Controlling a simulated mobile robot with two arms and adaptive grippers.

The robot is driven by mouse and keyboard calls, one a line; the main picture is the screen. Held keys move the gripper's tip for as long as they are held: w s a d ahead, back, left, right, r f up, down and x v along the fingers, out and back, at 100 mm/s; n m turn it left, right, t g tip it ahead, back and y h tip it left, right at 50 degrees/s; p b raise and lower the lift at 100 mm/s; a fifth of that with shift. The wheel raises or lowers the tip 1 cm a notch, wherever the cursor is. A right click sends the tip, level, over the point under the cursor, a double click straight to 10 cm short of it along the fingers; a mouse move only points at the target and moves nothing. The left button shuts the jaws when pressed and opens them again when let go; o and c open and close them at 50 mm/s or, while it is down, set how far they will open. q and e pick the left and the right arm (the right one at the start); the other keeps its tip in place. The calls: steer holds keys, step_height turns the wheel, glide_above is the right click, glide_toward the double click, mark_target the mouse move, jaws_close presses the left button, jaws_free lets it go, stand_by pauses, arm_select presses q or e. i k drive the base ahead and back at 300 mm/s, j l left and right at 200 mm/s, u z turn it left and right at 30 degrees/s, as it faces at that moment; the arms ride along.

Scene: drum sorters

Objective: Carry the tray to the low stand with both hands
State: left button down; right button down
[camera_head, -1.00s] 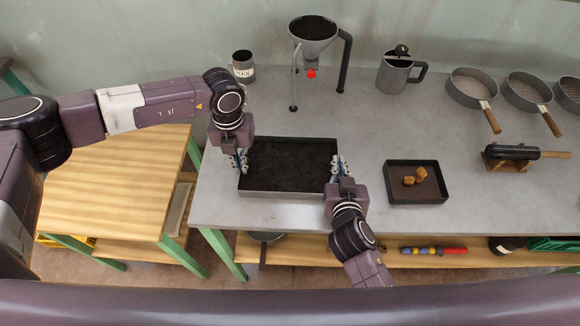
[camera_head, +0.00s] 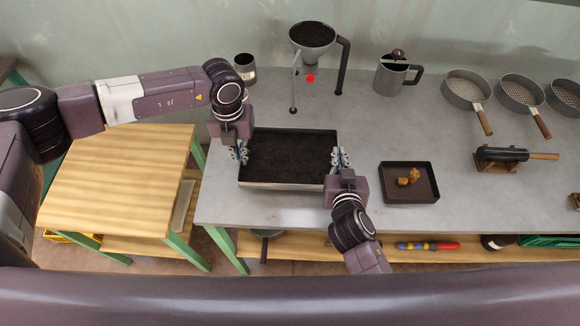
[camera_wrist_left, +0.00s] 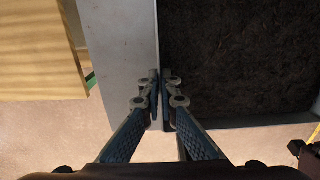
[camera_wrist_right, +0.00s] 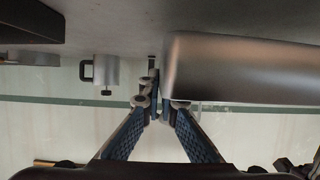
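The tray (camera_head: 285,187) is a wide metal tray filled with dark soil, level over the front left part of the grey bench. My left gripper (camera_head: 240,152) is shut on its left wall; the left wrist view shows the fingers (camera_wrist_left: 161,88) on either side of that wall. My right gripper (camera_head: 340,159) is shut on its right wall, with the tray's outside (camera_wrist_right: 240,70) beside the fingers in the right wrist view. The low stand (camera_head: 110,190) is the wooden-topped table with green legs at the left, lower than the bench. My left arm covers its back part.
On the grey bench (camera_head: 275,213) stand a funnel on a stand (camera_head: 312,36), a jug (camera_head: 391,78), a cup (camera_head: 245,65), a small dark tray with brown lumps (camera_head: 425,192) and several sieves (camera_head: 462,90). The low stand's top looks clear where visible.

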mark_target(117, 172)
steer(key=i+j, duration=0.1)
steer(key=j, duration=1.5)
steer(key=i+j, duration=0.15)
steer(key=j, duration=1.45)
steer(key=i, duration=0.05)
